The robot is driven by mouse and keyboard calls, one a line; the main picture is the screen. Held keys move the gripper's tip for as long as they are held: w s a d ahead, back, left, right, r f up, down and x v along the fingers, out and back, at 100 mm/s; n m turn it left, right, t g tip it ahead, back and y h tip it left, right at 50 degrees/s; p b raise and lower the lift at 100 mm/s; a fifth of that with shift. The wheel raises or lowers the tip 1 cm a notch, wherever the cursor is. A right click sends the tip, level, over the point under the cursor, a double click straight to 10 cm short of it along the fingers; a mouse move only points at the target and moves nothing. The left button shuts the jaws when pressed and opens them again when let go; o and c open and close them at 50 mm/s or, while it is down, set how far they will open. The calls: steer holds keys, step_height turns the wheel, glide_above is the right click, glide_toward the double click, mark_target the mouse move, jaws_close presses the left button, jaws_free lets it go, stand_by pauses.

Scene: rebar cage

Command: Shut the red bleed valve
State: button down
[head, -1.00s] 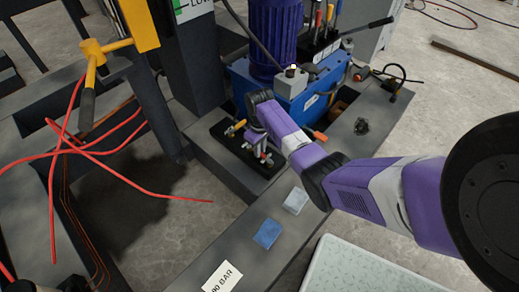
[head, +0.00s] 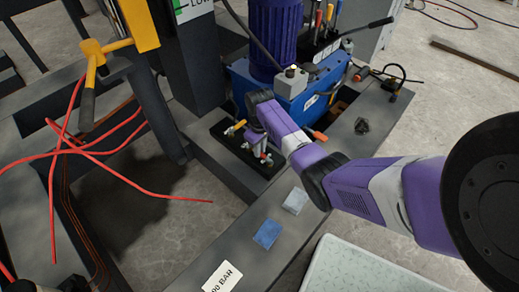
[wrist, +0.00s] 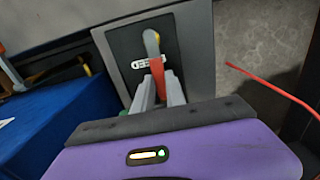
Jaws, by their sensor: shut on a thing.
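My gripper (wrist: 158,92) is shut on this lever, with one grey finger on each side. In the head view my gripper (head: 262,156) reaches down to the black valve base (head: 228,133) on the dark frame beam. A valve with a yellow handle (head: 236,127) shows just left of it. My wrist hides most of the red lever in the head view.
The blue power unit (head: 290,92) stands close behind the gripper, with an orange-red handle (head: 320,136) to the right. Blue (head: 267,234) and pale (head: 295,201) pads lie on the beam. Red hoses (head: 100,150) spread at left.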

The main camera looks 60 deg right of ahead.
steer(key=shift+d+r+m, duration=0.1)
steer(key=shift+m, duration=0.2)
steer(key=shift+s+d+m+p, duration=0.15)
steer(key=shift+d+m+p, duration=0.25)
steer(key=shift+m+p, duration=0.5)
steer(key=shift+s+d+m+p, duration=0.25)
steer(key=shift+d+m+p, duration=0.15)
steer(key=shift+m, duration=0.5)
steer(key=m, duration=0.1)
steer(key=s+d+m+p, duration=0.1)
steer(key=m, duration=0.1)
steer(key=m+p, duration=0.1)
steer(key=shift+s+d+m, duration=0.2)
steer(key=shift+s+m, duration=0.1)
steer(key=s+m+p, duration=0.1)
steer(key=m, duration=0.1)
steer(key=s+m, duration=0.1)
steer(key=m, duration=0.1)
steer(key=shift+d+p, duration=0.35)
steer(key=shift+d, duration=0.05)
steer(key=shift+s+m+p, duration=0.45)
steer(key=shift+s+m, duration=0.15)
steer(key=shift+m, duration=0.7)
steer(key=shift+s+m+p, duration=0.4)
steer(key=shift+s+m, duration=0.15)
steer(key=shift+m, duration=0.75)
steer(key=c, duration=1.4)
jaws_free()
steer(key=shift+o, duration=0.2)
